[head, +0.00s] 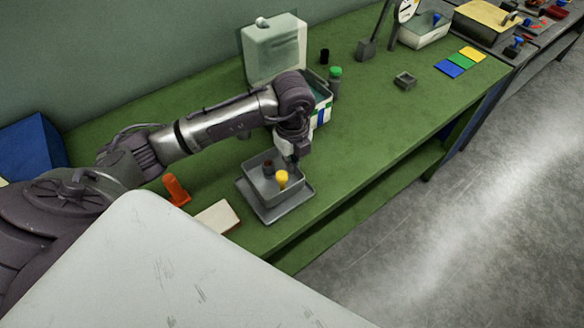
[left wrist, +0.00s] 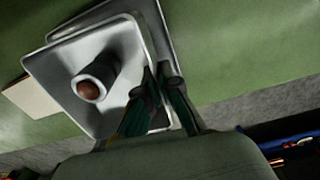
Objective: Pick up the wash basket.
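The wash basket (head: 258,187) is a small grey square container over a flat grey tray (head: 274,217) at the front edge of the green bench. My left gripper (head: 291,160) reaches down at the basket's far right side. In the left wrist view its fingers (left wrist: 160,88) come close together at the basket's wall (left wrist: 98,28), one inside and one outside. They look shut on it. Whether the basket touches the tray is unclear. My right gripper is out of view.
An orange piece (head: 175,189) and a pale flat block (head: 217,217) lie left of the tray. An open-lidded white box (head: 275,50) stands behind my arm, with a green-capped bottle (head: 334,82) nearby. The bench surface (head: 380,125) to the right is mostly clear.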

